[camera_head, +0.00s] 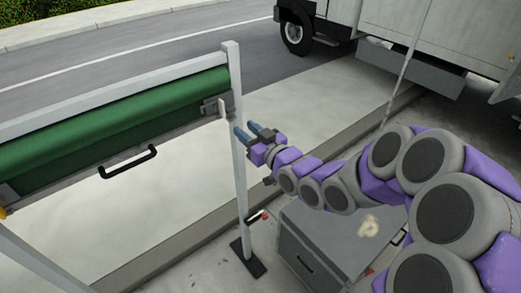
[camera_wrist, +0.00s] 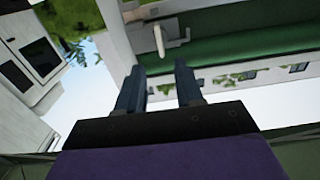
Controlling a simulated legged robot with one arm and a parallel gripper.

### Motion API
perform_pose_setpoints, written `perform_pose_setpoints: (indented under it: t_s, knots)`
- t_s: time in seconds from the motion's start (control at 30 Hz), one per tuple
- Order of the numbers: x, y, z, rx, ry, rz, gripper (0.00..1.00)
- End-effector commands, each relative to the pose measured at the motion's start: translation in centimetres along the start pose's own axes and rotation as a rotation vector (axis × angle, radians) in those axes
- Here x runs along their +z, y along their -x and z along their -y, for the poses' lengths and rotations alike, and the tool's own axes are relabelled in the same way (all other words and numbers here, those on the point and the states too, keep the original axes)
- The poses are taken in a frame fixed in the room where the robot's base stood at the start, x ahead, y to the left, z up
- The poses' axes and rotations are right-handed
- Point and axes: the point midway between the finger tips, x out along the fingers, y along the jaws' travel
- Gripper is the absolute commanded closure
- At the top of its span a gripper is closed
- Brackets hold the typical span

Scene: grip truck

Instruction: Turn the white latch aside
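The white latch (camera_head: 221,107) sits at the right end of the green roller (camera_head: 120,116), beside the white upright post. In the wrist view the latch (camera_wrist: 159,41) shows as a small white lever on a grey bracket, ahead of the fingers. My gripper (camera_head: 254,132) is just right of the post, a little below the latch's height. Its two blue fingers also show in the wrist view (camera_wrist: 159,88). They are spread apart with nothing between them, and the latch is beyond the tips, apart from them.
A black handle (camera_head: 128,162) hangs under the roller's lower bar. The white post (camera_head: 237,150) stands on a dark foot close to my gripper. A grey box (camera_head: 315,245) stands below my arm. A truck (camera_head: 430,40) is parked behind.

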Motion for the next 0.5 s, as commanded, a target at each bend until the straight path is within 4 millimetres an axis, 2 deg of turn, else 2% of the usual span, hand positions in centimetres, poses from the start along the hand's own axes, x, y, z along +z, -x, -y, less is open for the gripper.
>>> perform_pose_setpoints:
  t_s: [0.5]
  knots:
    - [0.5, 2.7, -0.1, 0.002, 0.002, -0.001, 0.64]
